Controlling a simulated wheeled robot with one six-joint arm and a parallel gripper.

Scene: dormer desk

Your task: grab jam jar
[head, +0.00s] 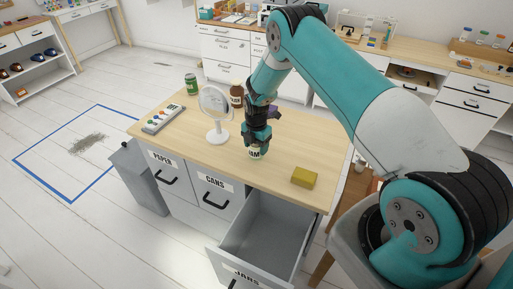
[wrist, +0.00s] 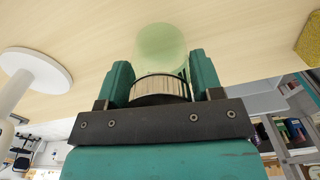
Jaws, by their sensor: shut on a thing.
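The jam jar (head: 255,154) stands on the wooden desk top, with a white label showing the letters "AM" below my gripper. My gripper (head: 257,138) points down over it and is shut on it. In the wrist view the pale green jar body (wrist: 161,45) shows between my two teal fingers, with a ridged, light-coloured band (wrist: 160,88) nearer the camera. Part of the jar is hidden by the fingers. Whether its base touches the desk cannot be told for sure.
A round mirror on a white stand (head: 216,130) is left of my gripper. A yellow sponge-like block (head: 304,177) lies right. A green can (head: 191,84), brown jar (head: 237,96) and remote-like panel (head: 163,118) stand farther off. The drawer labelled JARS (head: 240,272) is open and empty.

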